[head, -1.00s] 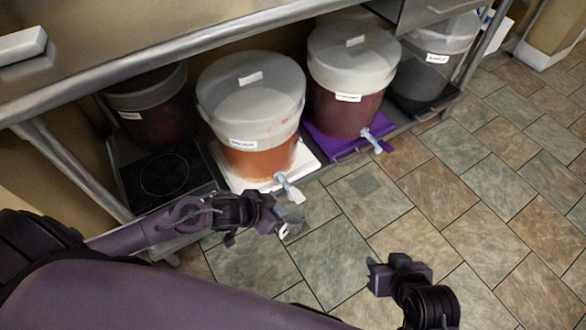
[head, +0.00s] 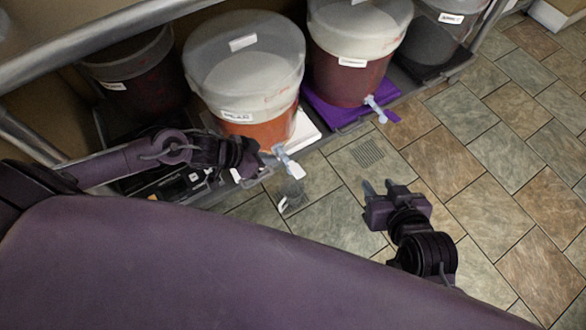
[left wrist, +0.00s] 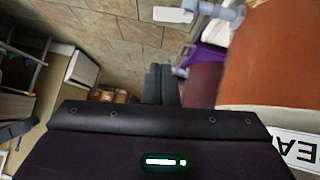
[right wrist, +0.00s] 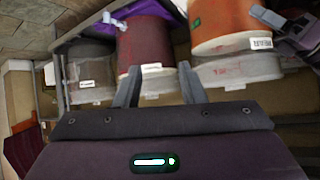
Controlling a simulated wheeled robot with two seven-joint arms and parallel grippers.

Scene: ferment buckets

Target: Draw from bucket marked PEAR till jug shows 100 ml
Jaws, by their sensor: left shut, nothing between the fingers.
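The bucket marked PEAR (head: 247,75) holds orange liquid under a pale lid; part of its label shows in the left wrist view (left wrist: 295,148). Its tap (head: 285,160) sticks out at the front with a white tag. A small clear jug (head: 291,195) shows just below the tap; I cannot tell its level or exactly what it rests on. My left gripper (head: 262,161) is shut and empty, close beside the tap; its fingers are together in the left wrist view (left wrist: 161,85). My right gripper (head: 378,187) is open and empty, right of the jug over the floor.
A dark red bucket (head: 350,75) on a purple mat (head: 325,112) stands right of PEAR, its tap facing forward. Other dark buckets stand at far left (head: 135,85) and far right (head: 430,50). A metal table edge (head: 110,30) runs overhead. The tiled floor (head: 500,170) at right is clear.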

